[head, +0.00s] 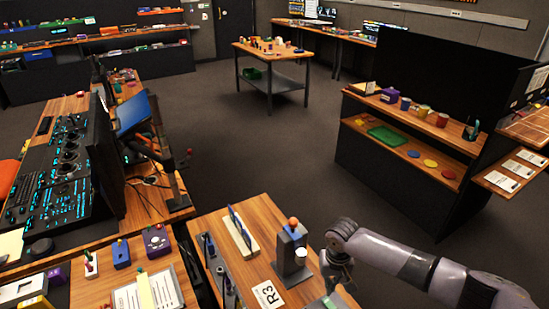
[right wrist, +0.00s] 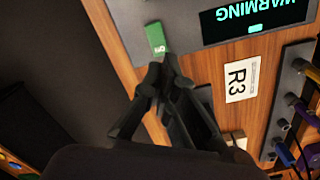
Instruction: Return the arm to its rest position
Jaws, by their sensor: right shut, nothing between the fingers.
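My right arm (head: 400,255) reaches in from the lower right in the head view. Its dark gripper (head: 338,282) points down over the right edge of the near wooden desk (head: 215,232). In the right wrist view the fingers of my right gripper (right wrist: 163,78) are together, with nothing visible between them. Their tips appear just below a green switch (right wrist: 156,38) marked ON; I cannot tell whether they touch it. My left gripper is in neither view.
A grey stand with an orange ball (head: 293,223) stands left of my right gripper. An R3 label (head: 267,294) lies on the desk. A display (right wrist: 258,20) reads WARMING. A shelf unit (head: 400,165) stands behind right; open floor (head: 250,160) lies beyond the desk.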

